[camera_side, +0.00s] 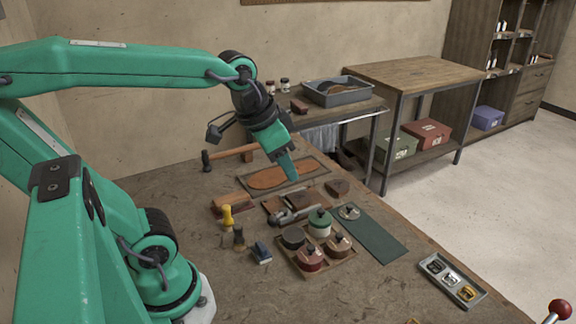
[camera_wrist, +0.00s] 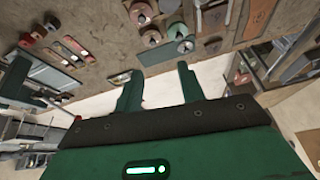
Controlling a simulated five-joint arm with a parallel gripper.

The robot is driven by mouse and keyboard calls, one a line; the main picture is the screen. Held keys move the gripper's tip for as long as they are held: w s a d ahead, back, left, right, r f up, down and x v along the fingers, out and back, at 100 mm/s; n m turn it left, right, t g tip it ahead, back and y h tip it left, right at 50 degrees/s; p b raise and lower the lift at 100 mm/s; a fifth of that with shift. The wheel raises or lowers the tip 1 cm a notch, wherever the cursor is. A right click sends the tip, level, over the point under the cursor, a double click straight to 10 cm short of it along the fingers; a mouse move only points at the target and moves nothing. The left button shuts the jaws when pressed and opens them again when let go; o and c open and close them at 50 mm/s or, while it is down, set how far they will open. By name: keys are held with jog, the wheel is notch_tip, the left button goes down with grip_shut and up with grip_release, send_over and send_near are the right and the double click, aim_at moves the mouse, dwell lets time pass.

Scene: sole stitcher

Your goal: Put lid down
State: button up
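A small round metallic lid (camera_side: 349,211) with a dark knob lies on the green mat (camera_side: 373,236), just right of the pot tray (camera_side: 329,264). My gripper (camera_side: 289,173) is above the bench, over the area of the orange sole and up-left of the pots. In the wrist view its fingers (camera_wrist: 158,90) stand apart with nothing between them. The pots show small above them there.
An orange sole (camera_side: 268,177) lies on a board beneath my gripper. A hammer (camera_side: 232,153) lies behind it. A buckle tray (camera_side: 451,279) lies at the right front.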

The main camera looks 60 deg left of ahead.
jog(key=shift+n+t, duration=0.4)
jog(key=shift+n, duration=0.3)
jog(key=s, duration=0.1)
jog(key=s+f, duration=0.1)
jog(key=s, duration=0.2)
jog(key=shift+s+d+f, duration=0.1)
jog(key=shift+d+f, duration=0.15)
jog(key=shift+d, duration=0.05)
